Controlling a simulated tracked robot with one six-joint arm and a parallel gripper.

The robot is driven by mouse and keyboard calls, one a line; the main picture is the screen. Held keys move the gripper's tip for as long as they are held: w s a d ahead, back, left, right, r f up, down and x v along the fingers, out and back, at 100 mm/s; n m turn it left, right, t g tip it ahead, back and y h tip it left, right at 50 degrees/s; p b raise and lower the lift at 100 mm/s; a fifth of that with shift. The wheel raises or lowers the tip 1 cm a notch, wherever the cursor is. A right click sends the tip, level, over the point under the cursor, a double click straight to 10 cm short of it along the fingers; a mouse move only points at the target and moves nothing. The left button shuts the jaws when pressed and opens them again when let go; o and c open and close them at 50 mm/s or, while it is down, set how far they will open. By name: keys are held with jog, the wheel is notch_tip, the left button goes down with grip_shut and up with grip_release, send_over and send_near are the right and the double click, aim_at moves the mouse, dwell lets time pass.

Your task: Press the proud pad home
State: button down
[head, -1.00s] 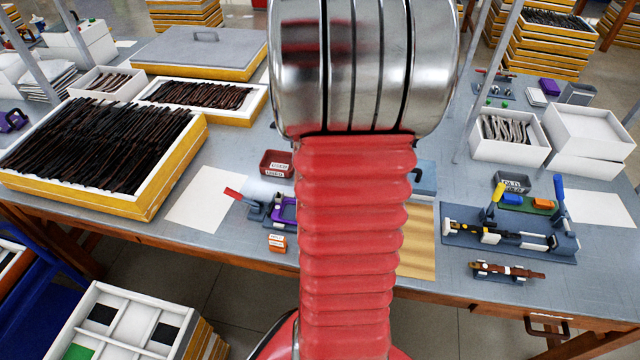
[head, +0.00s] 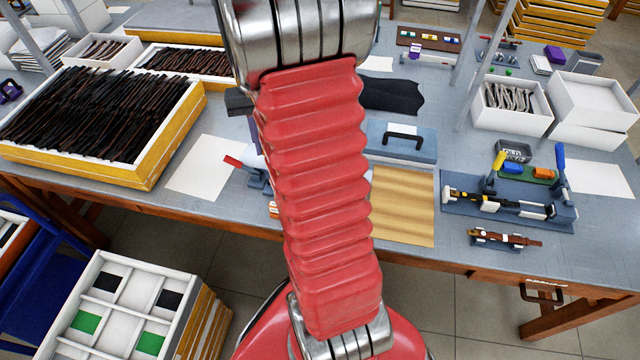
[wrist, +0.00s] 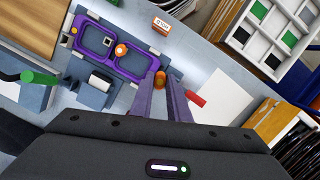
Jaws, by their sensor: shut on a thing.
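In the wrist view a purple eyeglass frame front (wrist: 84,52) with two openings lies on a grey-blue fixture (wrist: 93,98). A small orange-and-white round piece (wrist: 121,50) shows at the frame; I cannot tell whether it is the pad or how proud it sits. My gripper (wrist: 165,73) has two purple-grey fingers shut on a small amber piece (wrist: 160,79), with the tips close beside the frame's right end. Contact with the frame cannot be told. In the head view my arm hides most of the gripper and the frame.
An orange-labelled box (wrist: 160,25) lies beyond the frame. White paper (head: 208,168) lies left.

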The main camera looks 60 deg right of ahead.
jog(key=w+a+f+n, duration=0.1)
jog(key=w+a+n, duration=0.3)
jog(key=w+a, duration=0.4)
jog(key=w+a+f+n+h, duration=0.1)
jog(key=w+a+n, duration=0.3)
jog(key=w+a, duration=0.5)
jog(key=a, duration=0.8)
jog(key=shift+w+a+f+n+g, duration=0.15)
jog(key=shift+a+f+n+g, duration=0.15)
jog(key=shift+n, duration=0.1)
jog(key=shift+a, duration=0.15)
jog(key=shift+a, duration=0.65)
